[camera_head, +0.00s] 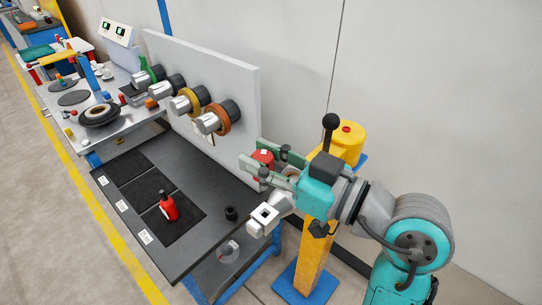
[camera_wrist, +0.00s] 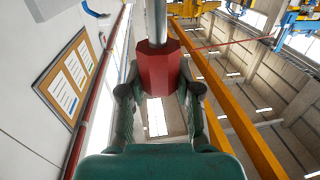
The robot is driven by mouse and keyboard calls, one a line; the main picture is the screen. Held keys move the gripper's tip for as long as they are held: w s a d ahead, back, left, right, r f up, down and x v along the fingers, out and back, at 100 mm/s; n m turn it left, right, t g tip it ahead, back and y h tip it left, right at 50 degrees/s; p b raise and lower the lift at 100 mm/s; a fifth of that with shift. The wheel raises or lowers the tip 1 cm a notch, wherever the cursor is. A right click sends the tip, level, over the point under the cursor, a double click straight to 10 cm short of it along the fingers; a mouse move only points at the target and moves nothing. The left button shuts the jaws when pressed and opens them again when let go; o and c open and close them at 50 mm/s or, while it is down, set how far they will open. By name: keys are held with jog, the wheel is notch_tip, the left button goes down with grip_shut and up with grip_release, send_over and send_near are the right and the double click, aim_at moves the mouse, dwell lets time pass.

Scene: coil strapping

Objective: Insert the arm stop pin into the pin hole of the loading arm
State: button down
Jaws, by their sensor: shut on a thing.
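My gripper (camera_head: 267,160) is shut on the red, faceted handle of the arm stop pin (camera_head: 263,157), beside the yellow post. In the wrist view the pin's red handle (camera_wrist: 158,70) sits between my two fingers (camera_wrist: 158,92), and its metal shaft runs up out of the frame. A silver bar with a square end block (camera_head: 264,217) shows just below my gripper; I cannot tell whether it is the loading arm. No pin hole can be made out, and the pin's tip is not seen.
A yellow post (camera_head: 305,262) with a black ball lever (camera_head: 330,121) stands close to my gripper. A dark bench (camera_head: 205,240) holds a red bottle (camera_head: 168,207) and a small black cup (camera_head: 231,213). A grey panel (camera_head: 215,70) carries several spools. Floor at left is clear.

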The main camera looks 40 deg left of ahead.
aim_at(265, 189)
jog(key=shift+f, duration=0.1)
jog(key=shift+f, duration=2.8)
jog(key=shift+f, duration=2.25)
jog(key=c, duration=0.7)
grip_release()
jog(key=shift+d, duration=0.1)
jog(key=d, duration=1.2)
jog(key=shift+w, duration=0.3)
jog(key=shift+f, duration=0.1)
